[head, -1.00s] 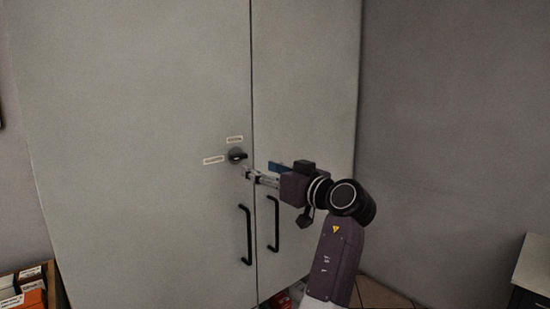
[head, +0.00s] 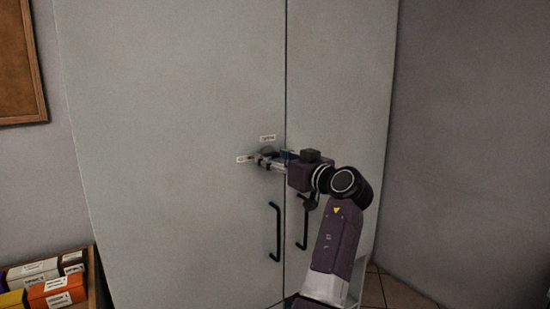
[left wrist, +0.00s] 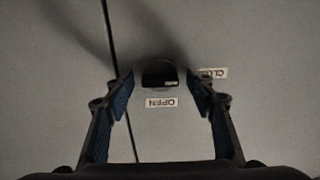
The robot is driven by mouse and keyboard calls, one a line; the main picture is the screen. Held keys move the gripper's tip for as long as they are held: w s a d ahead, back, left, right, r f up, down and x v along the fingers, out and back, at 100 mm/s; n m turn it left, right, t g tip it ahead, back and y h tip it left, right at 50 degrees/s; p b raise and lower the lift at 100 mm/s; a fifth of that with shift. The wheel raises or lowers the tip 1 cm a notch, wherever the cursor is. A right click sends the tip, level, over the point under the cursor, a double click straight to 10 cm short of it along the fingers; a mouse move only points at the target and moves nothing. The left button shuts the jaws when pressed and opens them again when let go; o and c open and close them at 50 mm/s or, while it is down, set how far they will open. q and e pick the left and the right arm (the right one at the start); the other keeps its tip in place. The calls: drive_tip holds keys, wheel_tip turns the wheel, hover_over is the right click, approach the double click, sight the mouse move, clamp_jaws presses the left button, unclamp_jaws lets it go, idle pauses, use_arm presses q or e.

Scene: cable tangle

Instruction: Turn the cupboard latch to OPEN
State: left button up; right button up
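The cupboard (head: 190,120) has two tall grey doors, and its latch is on the left door near the seam. In the left wrist view the latch (left wrist: 159,74) is a round knob with a dark bar lying roughly level and a small light mark near its right end. The OPEN label (left wrist: 161,103) shows upside down beside it, and the CLOSED label (left wrist: 213,73) is partly hidden by a finger. My left gripper (head: 262,162) is open at the door, its fingers on either side of the latch. Contact cannot be told. In the head view the gripper hides the latch.
Two black bar handles, the left one (head: 275,232) and the right one (head: 303,222), hang below the latch. A wooden shelf with labelled boxes (head: 57,291) stands at the lower left. A cork board (head: 18,70) hangs at the upper left. Tiled floor shows at the lower right.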

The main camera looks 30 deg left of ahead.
use_arm(q)
drive_tip(key=c, duration=1.1)
